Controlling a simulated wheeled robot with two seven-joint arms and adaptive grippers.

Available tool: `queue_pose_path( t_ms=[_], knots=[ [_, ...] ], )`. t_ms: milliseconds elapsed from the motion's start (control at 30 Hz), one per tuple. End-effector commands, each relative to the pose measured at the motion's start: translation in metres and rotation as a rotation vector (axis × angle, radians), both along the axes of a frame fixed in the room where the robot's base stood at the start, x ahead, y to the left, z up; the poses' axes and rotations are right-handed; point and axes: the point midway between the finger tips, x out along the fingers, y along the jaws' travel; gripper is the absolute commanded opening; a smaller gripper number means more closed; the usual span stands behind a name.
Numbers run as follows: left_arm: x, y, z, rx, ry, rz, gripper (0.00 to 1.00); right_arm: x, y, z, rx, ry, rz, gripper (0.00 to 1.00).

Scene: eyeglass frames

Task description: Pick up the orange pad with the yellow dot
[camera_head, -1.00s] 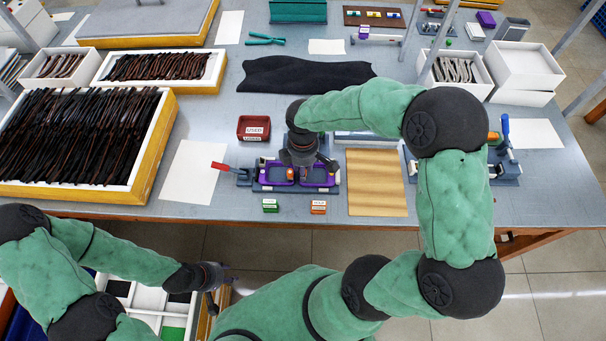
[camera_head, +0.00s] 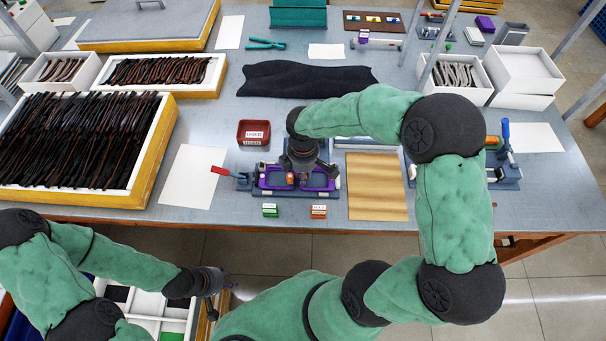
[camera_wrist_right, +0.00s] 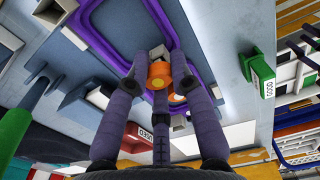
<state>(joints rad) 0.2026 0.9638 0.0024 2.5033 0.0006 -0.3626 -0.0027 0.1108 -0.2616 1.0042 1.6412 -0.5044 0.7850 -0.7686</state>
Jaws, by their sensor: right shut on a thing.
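The orange pad (camera_head: 291,178) is at the purple-framed fixture (camera_head: 263,181) near the table's front edge. In the right wrist view the orange pad (camera_wrist_right: 160,74) lies between the fingertips of my right gripper (camera_wrist_right: 162,70), which is shut on it. The purple frame (camera_wrist_right: 205,70) is around the fingers in that view. In the head view my right gripper (camera_head: 300,172) points down over the fixture. My left gripper (camera_head: 222,284) hangs low at the front, off the table; its finger opening is unclear.
The fixture has a red-handled clamp (camera_head: 220,171) on its left. A wooden board (camera_head: 376,188) lies to the right, a white sheet (camera_head: 192,175) left, and a red tray (camera_head: 253,133) behind.

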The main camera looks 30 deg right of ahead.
Motion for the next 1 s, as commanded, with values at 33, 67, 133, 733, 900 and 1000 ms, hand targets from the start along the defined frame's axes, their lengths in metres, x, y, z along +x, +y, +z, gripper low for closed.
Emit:
queue_pose_path(
  t_ms=[33,67,133,733,900,1000],
  knots=[
    [0.000,0.000,0.003,0.000,0.000,0.000,0.40,0.001,0.000,0.007,0.000,-0.002,0.000,0.08],
    [0.000,0.000,0.004,0.000,0.000,0.000,0.40,0.001,0.000,0.010,0.000,-0.002,0.000,0.08],
    [0.000,0.000,0.008,0.000,0.000,0.000,0.40,0.001,0.000,0.020,0.000,-0.004,-0.001,0.08],
    [0.000,0.000,0.055,0.000,0.000,0.000,0.40,-0.098,0.038,0.112,0.000,-0.004,0.003,0.08],
    [0.000,0.000,0.060,0.000,0.000,0.000,0.40,-0.119,0.046,0.121,0.002,-0.003,0.001,0.08],
    [0.000,0.000,0.062,0.000,0.000,0.000,0.40,-0.126,0.049,0.123,0.001,-0.002,0.001,0.08]
  ],
)
